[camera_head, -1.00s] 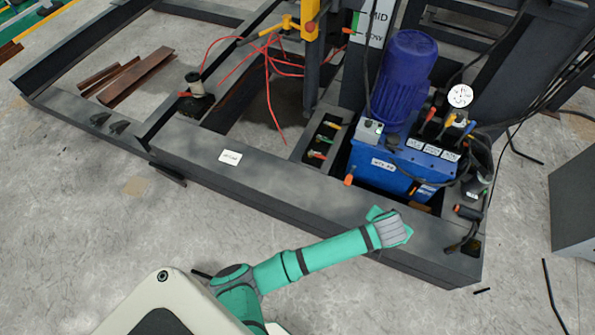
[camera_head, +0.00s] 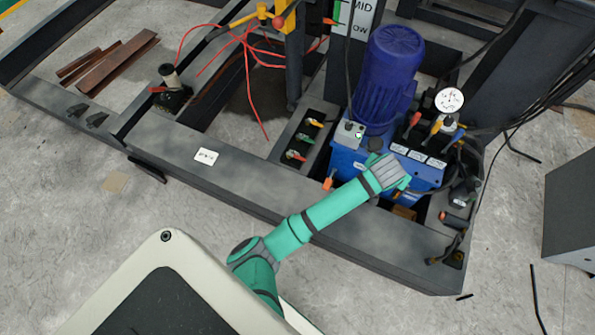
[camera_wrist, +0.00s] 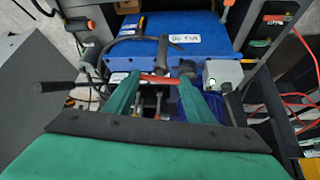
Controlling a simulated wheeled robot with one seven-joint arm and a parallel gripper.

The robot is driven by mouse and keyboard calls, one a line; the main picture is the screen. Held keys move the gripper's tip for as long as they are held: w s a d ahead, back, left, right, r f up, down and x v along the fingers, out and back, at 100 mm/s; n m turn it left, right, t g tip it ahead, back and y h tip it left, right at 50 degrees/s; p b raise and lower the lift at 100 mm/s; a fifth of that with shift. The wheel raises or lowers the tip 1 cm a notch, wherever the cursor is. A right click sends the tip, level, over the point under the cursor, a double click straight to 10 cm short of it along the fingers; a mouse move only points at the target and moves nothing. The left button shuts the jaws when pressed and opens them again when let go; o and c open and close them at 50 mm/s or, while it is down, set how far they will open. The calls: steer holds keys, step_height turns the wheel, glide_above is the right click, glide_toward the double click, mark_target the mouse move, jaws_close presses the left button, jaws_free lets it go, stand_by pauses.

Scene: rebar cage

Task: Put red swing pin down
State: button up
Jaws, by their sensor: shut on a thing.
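The red swing pin (camera_wrist: 157,79) shows in the wrist view as a short red bar across the fingertips. My gripper (camera_wrist: 158,86) is shut on it with its two green fingers. In the head view my gripper (camera_head: 391,172) is over the front of the blue pump unit (camera_head: 432,173), and its wrist hides the fingertips and the pin there. In the wrist view the blue unit (camera_wrist: 165,42) lies just beyond the fingertips. I cannot tell whether the pin touches anything besides the fingers.
A blue motor (camera_head: 388,75), a pressure gauge (camera_head: 449,100) and several coloured levers stand close around the gripper. Three valves (camera_head: 304,140) sit to the left. Red hoses (camera_head: 250,55) hang further left. A dark steel frame beam (camera_head: 230,172) runs along the front.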

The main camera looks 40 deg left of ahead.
steer(key=s+a+f+n, duration=0.1)
steer(key=s+a, duration=0.2)
steer(key=a, duration=0.7)
steer(key=s+a+f+n, duration=0.1)
steer(key=s+a+f, duration=0.1)
steer(key=a, duration=0.9)
steer(key=s+a+f, duration=0.3)
steer(key=s+f, duration=0.1)
steer(key=s, duration=0.3)
steer(key=s+a+f+y, duration=0.1)
steer(key=s+a+f, duration=0.25)
steer(key=s, duration=0.45)
steer(key=s+a+f, duration=0.2)
steer(key=s+f, duration=0.3)
steer(key=s, duration=0.2)
steer(key=w+d+f, duration=0.2)
steer(key=w+f, duration=1.1)
steer(key=shift+d+f+n, duration=0.25)
steer(key=shift+d+n, duration=0.05)
steer(key=shift+f, duration=0.1)
